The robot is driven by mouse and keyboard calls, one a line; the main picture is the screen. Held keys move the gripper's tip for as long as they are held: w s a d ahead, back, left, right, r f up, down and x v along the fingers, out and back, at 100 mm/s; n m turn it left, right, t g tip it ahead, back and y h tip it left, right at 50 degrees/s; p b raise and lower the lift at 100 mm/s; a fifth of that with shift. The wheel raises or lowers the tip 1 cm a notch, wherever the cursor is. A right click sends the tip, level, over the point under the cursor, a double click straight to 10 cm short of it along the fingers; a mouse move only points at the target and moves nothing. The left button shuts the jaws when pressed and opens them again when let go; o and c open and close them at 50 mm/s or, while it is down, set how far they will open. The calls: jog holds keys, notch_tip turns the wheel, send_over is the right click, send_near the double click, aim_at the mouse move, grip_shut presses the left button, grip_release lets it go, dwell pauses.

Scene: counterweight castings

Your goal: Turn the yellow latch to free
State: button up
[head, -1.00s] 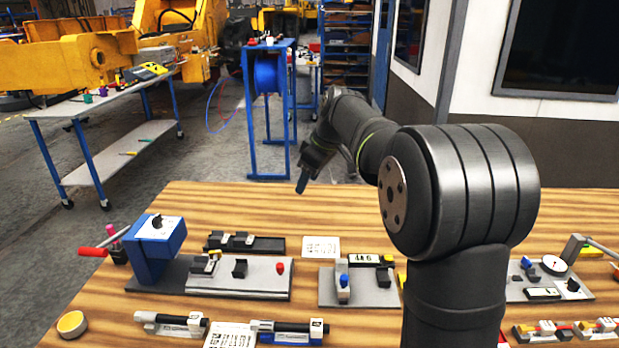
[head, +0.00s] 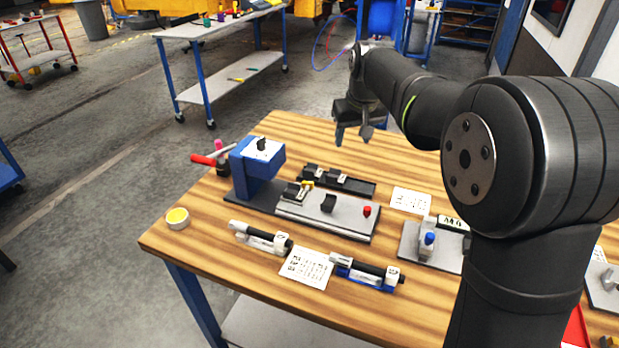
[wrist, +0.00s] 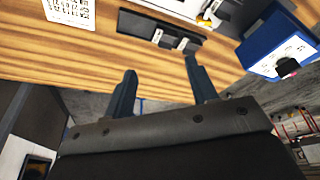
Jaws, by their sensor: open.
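A small yellow piece (head: 307,184), which may be the latch, shows beside a dark clamp block on the fixture (head: 330,219) with the blue upright block (head: 259,170). It is too small to tell which way it is turned. My gripper (head: 352,136) is open and empty, raised near the table's far edge, beyond and to the right of the yellow piece. In the wrist view, my two fingers (wrist: 163,85) stand apart with nothing between them.
A black rail with grey blocks (head: 340,183) lies behind the fixture. A red-handled lever (head: 204,160) sticks out at the left.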

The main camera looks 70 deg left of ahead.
aim_at(308, 182)
jog(key=s+a+f+m+t, duration=0.1)
jog(key=s+a+m, duration=0.25)
jog(key=s, duration=0.75)
jog(key=shift+m+t+y, duration=0.3)
jog(key=shift+m, duration=0.05)
jog(key=x, duration=1.7)
jog(key=shift+s+d+f, duration=0.2)
jog(key=shift+s+f, duration=0.05)
jog(key=shift+f, duration=0.1)
jog(key=c, duration=1)
jog(key=shift+n+g, duration=0.6)
jog(key=shift+n, duration=0.9)
jog(key=o, duration=1)
